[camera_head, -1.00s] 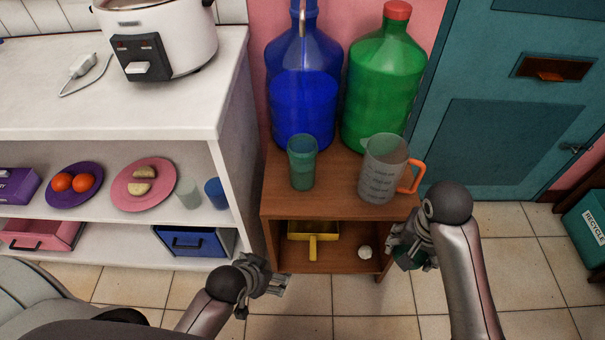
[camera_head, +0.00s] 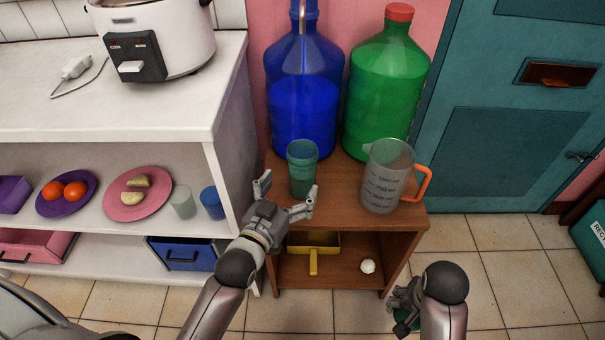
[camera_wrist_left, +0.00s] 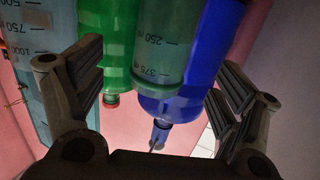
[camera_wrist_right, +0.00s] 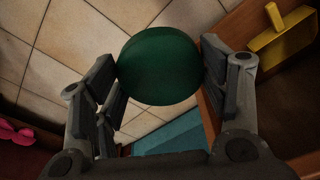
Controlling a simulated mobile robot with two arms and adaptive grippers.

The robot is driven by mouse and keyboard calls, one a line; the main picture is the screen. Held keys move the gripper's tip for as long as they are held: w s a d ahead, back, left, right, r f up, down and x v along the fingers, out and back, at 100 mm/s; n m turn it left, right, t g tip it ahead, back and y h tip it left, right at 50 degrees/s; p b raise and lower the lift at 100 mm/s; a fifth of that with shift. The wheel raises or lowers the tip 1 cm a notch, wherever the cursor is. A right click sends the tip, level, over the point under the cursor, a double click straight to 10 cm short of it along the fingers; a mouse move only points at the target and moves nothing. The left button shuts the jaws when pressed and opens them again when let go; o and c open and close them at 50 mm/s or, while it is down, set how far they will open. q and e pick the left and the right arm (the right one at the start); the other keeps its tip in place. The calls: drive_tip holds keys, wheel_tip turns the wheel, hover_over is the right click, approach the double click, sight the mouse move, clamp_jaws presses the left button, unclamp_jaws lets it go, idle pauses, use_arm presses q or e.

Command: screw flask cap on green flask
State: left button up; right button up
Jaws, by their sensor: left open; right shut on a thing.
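The green flask (camera_head: 303,182), a translucent teal vessel with an open top, stands upright on the brown shelf's top. It shows in the left wrist view (camera_wrist_left: 163,45) with measuring marks. My left gripper (camera_head: 287,193) is open in front of the flask, its fingers spread to either side; I cannot tell whether they touch it. My right gripper (camera_head: 398,308) is shut on a dark green round piece, apparently the flask cap (camera_wrist_right: 158,66), low to the right of the shelf. In the head view the cap (camera_head: 402,328) is mostly hidden by the gripper.
A measuring jug (camera_head: 384,183) with an orange handle stands right of the flask. Blue (camera_head: 302,110) and green (camera_head: 385,90) bottles stand behind. Below are a yellow dustpan-like thing (camera_head: 314,245) and a white ball (camera_head: 367,266). The white counter (camera_head: 215,120) is at left; floor is free at right.

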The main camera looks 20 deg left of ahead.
sight(297, 171)
use_arm(q)
drive_tip(key=shift+w+r+t, duration=0.4)
drive_tip(key=shift+r+t, duration=0.2)
drive_tip(key=shift+r, duration=0.15)
drive_tip(key=shift+w+d, duration=0.15)
drive_tip(key=shift+w, duration=0.95)
use_arm(e)
drive_tip(key=shift+f, duration=0.25)
use_arm(q)
drive_tip(key=shift+b, duration=0.3)
drive_tip(key=w, duration=0.1)
drive_tip(key=w+b, duration=0.1)
drive_tip(key=w, duration=0.3)
drive_tip(key=shift+w+d+f, duration=0.1)
drive_tip(key=shift+d+f, duration=0.05)
drive_tip(key=shift+f, duration=0.1)
use_arm(e)
drive_tip(key=shift+f, duration=0.8)
